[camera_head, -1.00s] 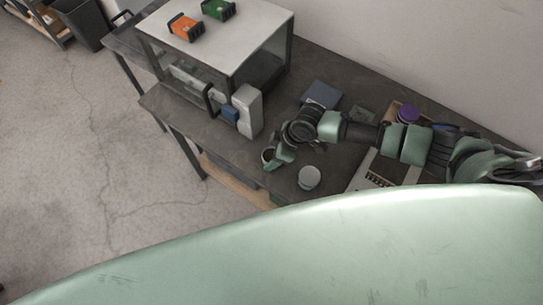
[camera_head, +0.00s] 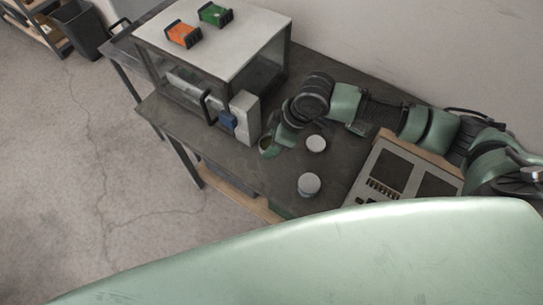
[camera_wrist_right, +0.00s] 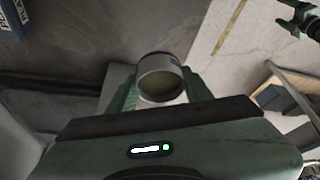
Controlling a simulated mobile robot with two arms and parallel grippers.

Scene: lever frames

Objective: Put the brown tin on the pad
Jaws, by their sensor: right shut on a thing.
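My right gripper (camera_head: 275,145) is shut on a small round tin (camera_head: 266,148) near the front edge of the dark table. In the right wrist view the tin (camera_wrist_right: 160,78) sits between the two green fingers (camera_wrist_right: 160,90), its grey rim and olive-brown inside facing the camera. Its outer colour is hard to judge. I cannot tell whether its base touches anything. I cannot pick out the pad with certainty; my right arm hides part of the table.
Two pale round tins (camera_head: 309,185) (camera_head: 316,143) stand on the dark table (camera_head: 215,150) to the right of the held tin. A white-topped oven (camera_head: 215,40) with an orange and a green block stands to the left. A grey panel (camera_head: 400,170) lies at the right.

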